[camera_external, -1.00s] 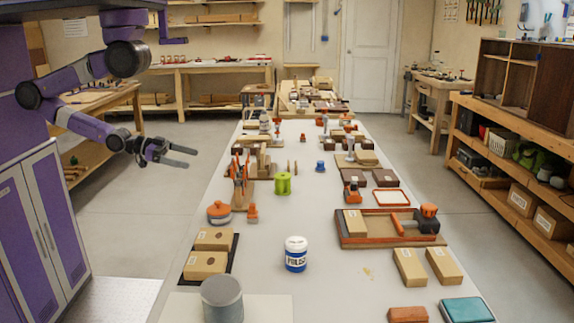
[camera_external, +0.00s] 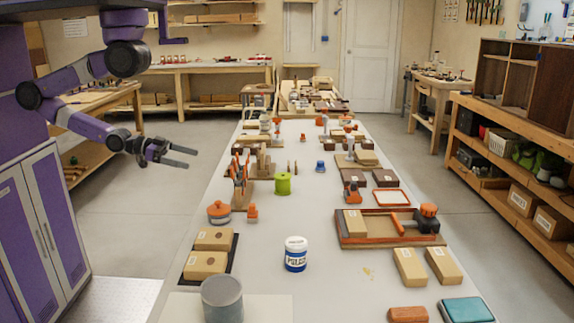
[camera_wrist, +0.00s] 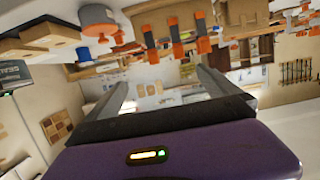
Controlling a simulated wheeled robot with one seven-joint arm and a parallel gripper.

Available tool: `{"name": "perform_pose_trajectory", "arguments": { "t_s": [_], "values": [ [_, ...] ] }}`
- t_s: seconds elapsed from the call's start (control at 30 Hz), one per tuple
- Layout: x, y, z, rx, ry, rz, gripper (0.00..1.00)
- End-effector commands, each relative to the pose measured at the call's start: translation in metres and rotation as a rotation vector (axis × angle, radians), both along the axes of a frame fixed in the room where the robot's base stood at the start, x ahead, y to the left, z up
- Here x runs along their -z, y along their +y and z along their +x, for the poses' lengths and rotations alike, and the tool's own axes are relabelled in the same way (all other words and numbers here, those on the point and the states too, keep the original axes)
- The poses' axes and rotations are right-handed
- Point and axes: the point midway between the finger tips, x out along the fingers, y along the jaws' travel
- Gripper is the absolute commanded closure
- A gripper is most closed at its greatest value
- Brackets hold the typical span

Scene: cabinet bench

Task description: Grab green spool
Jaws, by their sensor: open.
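The green spool (camera_external: 283,184) stands upright on the long white bench (camera_external: 330,270), left of its middle, in the external view. My gripper (camera_external: 190,157) is open and empty, out over the floor to the left of the bench and well apart from the spool. In the wrist view my open fingers (camera_wrist: 165,90) point into the room with nothing between them. I cannot make out the green spool in the wrist view.
Close around the spool are orange clamps (camera_external: 241,180) to its left and a small orange piece (camera_external: 252,213) in front. A white and blue jar (camera_external: 296,254) stands nearer the camera. A blue piece (camera_external: 320,166) lies behind right.

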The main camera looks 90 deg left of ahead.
Motion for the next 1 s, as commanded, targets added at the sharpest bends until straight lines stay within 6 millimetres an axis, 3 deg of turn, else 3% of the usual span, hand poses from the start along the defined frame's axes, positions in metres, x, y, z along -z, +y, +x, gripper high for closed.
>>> {"name": "perform_pose_trajectory", "arguments": {
  "t_s": [0.23, 0.37, 0.73, 1.0],
  "values": [
    [0.0, 0.0, 0.0, 0.0, 0.0, 0.0, 0.0],
    [0.0, 0.0, 0.0, 0.0, 0.0, 0.0, 0.18],
    [0.0, 0.001, 0.0, 0.018, -0.008, -0.006, 0.18],
    [0.001, 0.011, 0.003, 0.222, -0.087, -0.097, 0.18]
  ]
}}
